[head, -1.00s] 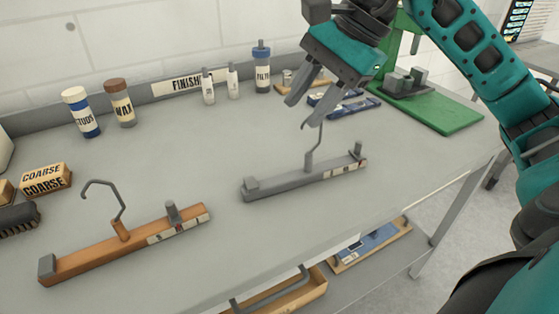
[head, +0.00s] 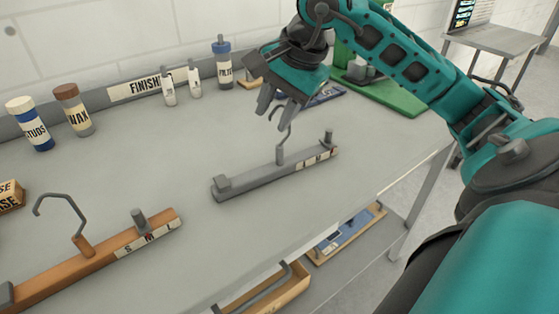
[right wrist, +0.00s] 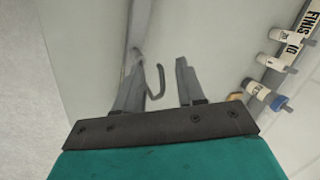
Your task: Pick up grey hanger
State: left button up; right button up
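The grey hanger (head: 250,179) lies on the grey bench in the middle of the head view, its hook standing up. My right gripper (head: 268,112) is above and just behind the hook, pointing down. In the right wrist view the right gripper (right wrist: 158,82) is open, with the hook (right wrist: 158,85) of the grey hanger showing between its fingers, nearer the left one. Nothing is held. The hanger's bar is partly hidden by the left finger there. My left gripper is not in view.
An orange-brown hanger (head: 105,247) with a grey hook lies at left front. Bottles marked STUDS (head: 32,125) and WAX (head: 73,110) and a FINISHING sign (head: 135,87) line the back. A green stand base (head: 385,95) is at back right. Bare bench lies between the hangers.

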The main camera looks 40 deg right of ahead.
jog(key=shift+x, duration=1.25)
grip_shut()
dwell(0.4)
